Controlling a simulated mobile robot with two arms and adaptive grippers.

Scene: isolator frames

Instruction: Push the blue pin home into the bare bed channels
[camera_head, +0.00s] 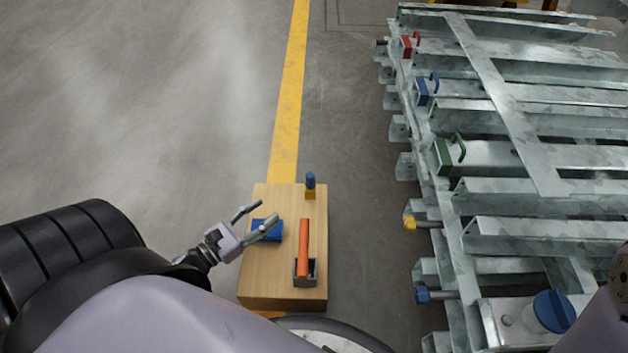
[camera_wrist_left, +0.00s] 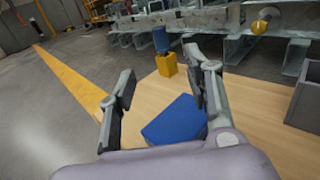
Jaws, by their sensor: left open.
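A pin with a blue head (camera_head: 310,180) stands upright in a small yellow block at the far end of the wooden tabletop. In the left wrist view the blue head (camera_wrist_left: 161,40) shows above its yellow block (camera_wrist_left: 166,64), beyond my fingers. My left gripper (camera_head: 267,211) is open and empty, with its fingers over or beside a blue block (camera_head: 270,236) and short of the pin. Another blue-headed pin (camera_head: 422,295) sticks out of the near left side of the galvanized bed (camera_head: 520,235). My right gripper is not in view.
The wooden tabletop (camera_head: 262,290) also carries a grey box (camera_head: 312,272) with an orange bar (camera_head: 303,245). A yellow-headed pin (camera_head: 410,223) and red, blue and green handled blocks line the bed's left edge. Bare floor separates tabletop and bed.

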